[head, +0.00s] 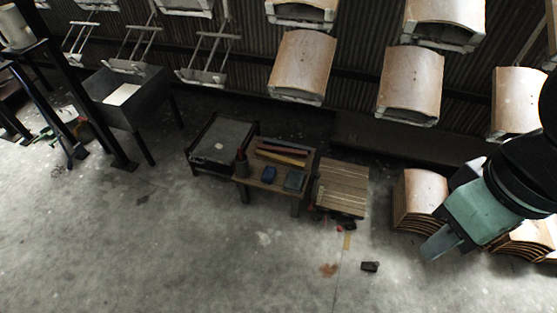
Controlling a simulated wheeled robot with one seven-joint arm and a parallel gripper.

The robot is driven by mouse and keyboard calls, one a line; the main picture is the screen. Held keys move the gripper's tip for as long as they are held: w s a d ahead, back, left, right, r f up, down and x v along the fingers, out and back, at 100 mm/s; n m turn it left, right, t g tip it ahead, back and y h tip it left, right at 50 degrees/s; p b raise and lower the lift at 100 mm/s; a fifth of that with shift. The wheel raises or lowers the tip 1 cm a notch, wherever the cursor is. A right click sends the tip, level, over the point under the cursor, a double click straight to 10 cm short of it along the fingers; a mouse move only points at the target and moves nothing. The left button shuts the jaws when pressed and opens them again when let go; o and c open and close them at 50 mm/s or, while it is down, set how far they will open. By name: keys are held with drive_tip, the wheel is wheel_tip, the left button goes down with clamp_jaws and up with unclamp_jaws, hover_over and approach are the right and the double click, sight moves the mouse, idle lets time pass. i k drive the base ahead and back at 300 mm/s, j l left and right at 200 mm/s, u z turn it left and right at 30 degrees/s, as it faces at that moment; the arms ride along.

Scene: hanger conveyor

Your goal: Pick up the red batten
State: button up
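The red batten (281,149) appears as a thin dark red strip lying across the back of a small wooden table (268,188), near the middle of the head view. A yellowish batten (281,159) lies just in front of it, roughly parallel. My gripper (437,245) is at the right, teal and pointing down and left. It is well to the right of the small table and apart from the red batten. Its fingers overlap in this view, so whether they are open or shut does not show.
The small table also holds a dark cup (242,168), a blue block (269,174) and a grey-blue box (295,180). A slatted wooden stack (341,188) and a grey-topped table (221,141) flank it. Curved panels (302,66) hang behind. The floor in front is mostly clear.

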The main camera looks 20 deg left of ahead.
sight(273, 149)
drive_tip(key=i+j+u, duration=0.3)
drive_tip(key=i+j, duration=0.35)
drive_tip(key=i+j+u, duration=0.3)
drive_tip(key=i+j, duration=0.35)
drive_tip(key=i, duration=0.1)
